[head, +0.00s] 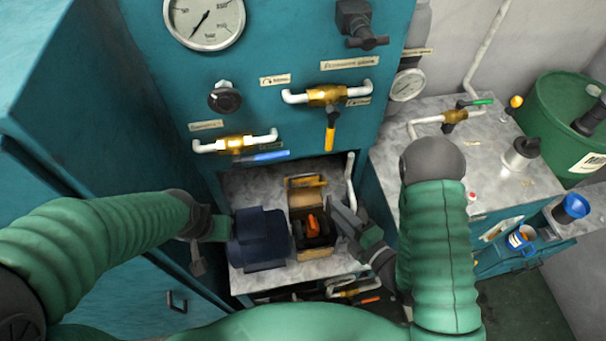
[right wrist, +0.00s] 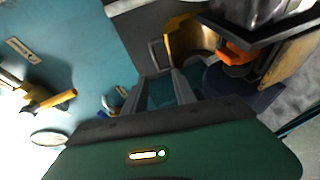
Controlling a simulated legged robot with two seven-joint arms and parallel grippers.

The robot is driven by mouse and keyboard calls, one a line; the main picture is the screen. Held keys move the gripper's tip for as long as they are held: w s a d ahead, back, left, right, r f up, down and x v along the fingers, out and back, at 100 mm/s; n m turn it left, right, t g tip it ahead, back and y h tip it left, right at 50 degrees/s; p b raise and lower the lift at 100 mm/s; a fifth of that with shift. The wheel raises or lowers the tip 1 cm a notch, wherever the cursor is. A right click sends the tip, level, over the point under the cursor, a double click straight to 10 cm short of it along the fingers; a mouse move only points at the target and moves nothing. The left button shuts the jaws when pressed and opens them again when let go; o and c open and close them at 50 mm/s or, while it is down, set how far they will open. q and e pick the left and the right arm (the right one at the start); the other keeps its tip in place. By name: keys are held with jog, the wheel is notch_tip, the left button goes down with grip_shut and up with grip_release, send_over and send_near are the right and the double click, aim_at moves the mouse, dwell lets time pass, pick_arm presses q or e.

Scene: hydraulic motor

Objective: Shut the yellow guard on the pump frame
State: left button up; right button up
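The yellow guard (head: 305,183) stands raised at the back of the pump frame (head: 301,243), so the frame is open on top. An orange part (head: 313,225) shows inside it. The guard also shows in the right wrist view (right wrist: 187,40), beyond the fingers. My right gripper (head: 343,212) is just right of the frame, apart from the guard; its two fingers (right wrist: 157,88) are spread with nothing between them. My left gripper (head: 205,240) is left of the dark blue motor (head: 260,240); its fingers are too unclear to read.
A teal panel (head: 270,110) with valves and a gauge rises behind the recess. A blue valve handle (head: 262,157) and a yellow one (head: 331,138) stick out above it. A white pipe (head: 350,180) stands at the recess's right side. A grey counter lies farther right.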

jog(key=b, duration=0.5)
send_near(304, 176)
jog(key=r+x, duration=0.1)
jog(key=x, duration=0.4)
jog(key=f+x, duration=0.1)
jog(key=x, duration=0.4)
jog(key=shift+w+d+f, duration=0.1)
jog(key=shift+w+f, duration=0.15)
jog(key=shift+c, duration=0.8)
jog(key=c, duration=0.5)
grip_shut()
